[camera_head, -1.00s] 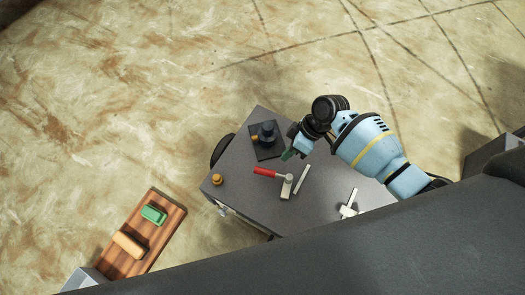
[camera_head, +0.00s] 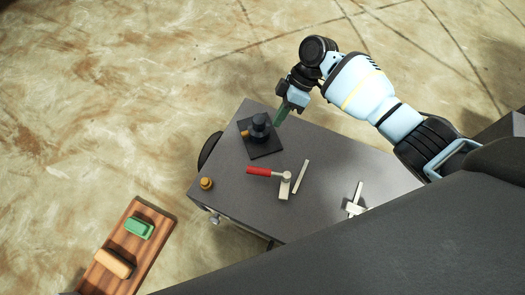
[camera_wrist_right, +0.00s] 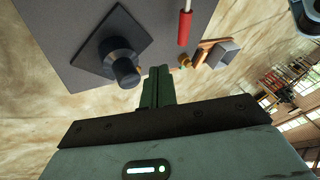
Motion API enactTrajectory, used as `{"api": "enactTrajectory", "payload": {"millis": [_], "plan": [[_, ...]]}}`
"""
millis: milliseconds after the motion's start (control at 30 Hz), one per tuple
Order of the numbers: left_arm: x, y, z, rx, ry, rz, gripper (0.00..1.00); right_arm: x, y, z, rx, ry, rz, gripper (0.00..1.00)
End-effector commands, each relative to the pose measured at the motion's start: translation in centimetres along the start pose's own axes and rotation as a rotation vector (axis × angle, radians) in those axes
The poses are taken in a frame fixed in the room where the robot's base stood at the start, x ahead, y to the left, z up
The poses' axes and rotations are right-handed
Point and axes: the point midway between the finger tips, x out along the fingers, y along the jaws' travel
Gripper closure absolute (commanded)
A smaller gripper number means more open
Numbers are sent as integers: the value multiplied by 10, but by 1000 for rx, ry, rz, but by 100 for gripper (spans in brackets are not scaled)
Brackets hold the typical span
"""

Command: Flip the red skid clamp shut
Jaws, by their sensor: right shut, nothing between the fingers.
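The skid clamp has a red handle (camera_head: 263,171) and a pale base (camera_head: 284,190). It is on the dark grey table top (camera_head: 235,185), its handle pointing left from the pivot. The red handle also shows at the top of the right wrist view (camera_wrist_right: 184,28). My right gripper (camera_head: 280,118) is at the table's far edge, above and apart from the handle in the head view. Its green fingers (camera_wrist_right: 158,75) are together and empty. I cannot tell its height above the table. My left gripper is not in view.
A black cylinder on a square plate (camera_head: 260,146) stands beside the right gripper; it also shows in the wrist view (camera_wrist_right: 122,65). A pale bar (camera_head: 301,176) lies right of the clamp. A wooden board (camera_head: 128,245) is lower left.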

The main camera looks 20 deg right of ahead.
Motion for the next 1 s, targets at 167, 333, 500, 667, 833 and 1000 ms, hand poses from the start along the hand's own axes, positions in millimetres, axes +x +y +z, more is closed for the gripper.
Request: {"api": "enactTrajectory", "payload": {"millis": [167, 333, 500, 667, 833, 1000], "plan": [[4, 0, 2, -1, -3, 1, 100, 14, 0, 1, 1, -1, -3, 100], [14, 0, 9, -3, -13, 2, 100, 43, 1, 2, 0, -1, -4, 100], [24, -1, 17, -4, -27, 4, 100, 76, 1, 2, 1, -1, -4, 100], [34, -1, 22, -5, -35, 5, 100, 105, 0, 1, 0, -1, -4, 100], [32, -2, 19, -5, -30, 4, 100, 114, -19, 2, -2, -1, 0, 100], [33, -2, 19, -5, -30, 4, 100, 121, -29, 3, -1, -1, 0, 100]]}}
